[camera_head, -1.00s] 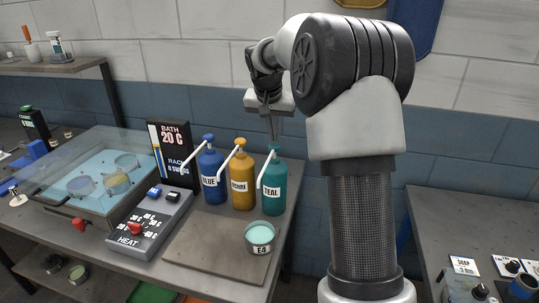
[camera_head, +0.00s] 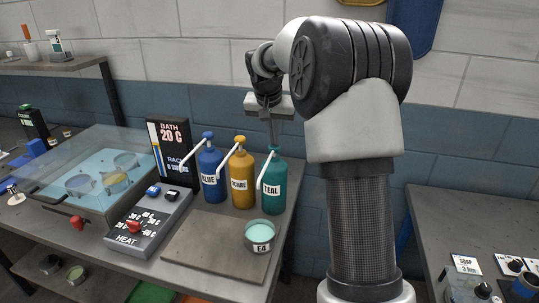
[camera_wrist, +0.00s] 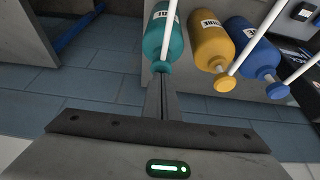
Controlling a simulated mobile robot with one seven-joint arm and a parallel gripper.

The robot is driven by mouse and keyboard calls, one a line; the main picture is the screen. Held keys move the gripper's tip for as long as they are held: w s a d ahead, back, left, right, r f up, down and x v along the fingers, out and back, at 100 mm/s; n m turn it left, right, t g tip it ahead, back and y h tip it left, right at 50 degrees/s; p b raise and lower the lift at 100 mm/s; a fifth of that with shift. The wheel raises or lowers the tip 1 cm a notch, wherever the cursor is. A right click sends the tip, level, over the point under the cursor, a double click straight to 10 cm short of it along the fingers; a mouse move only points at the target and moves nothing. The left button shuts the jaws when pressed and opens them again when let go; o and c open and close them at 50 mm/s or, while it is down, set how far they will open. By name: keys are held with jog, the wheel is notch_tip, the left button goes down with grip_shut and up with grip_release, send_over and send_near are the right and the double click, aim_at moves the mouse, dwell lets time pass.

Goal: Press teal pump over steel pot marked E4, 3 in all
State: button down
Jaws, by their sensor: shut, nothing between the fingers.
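The pot holds pale teal liquid. My gripper (camera_head: 272,140) is shut and empty, pointing down at the top of the teal pump. In the wrist view the shut fingers (camera_wrist: 161,88) end beside the teal pump head (camera_wrist: 161,67). I cannot tell whether they touch it. The pump head is partly hidden by the fingers in the head view.
The ochre bottle (camera_head: 242,178) and blue bottle (camera_head: 210,172) stand close to the left of the teal one. A heat control box (camera_head: 148,222) and a glass-covered bath (camera_head: 88,182) lie further left. A board (camera_head: 205,252) lies under the pot.

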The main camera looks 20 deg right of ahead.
jog(key=shift+f, duration=0.45)
jog(key=shift+r, duration=0.25)
jog(key=shift+r+p, duration=0.95)
jog(key=shift+r, duration=0.15)
jog(key=shift+f, duration=0.1)
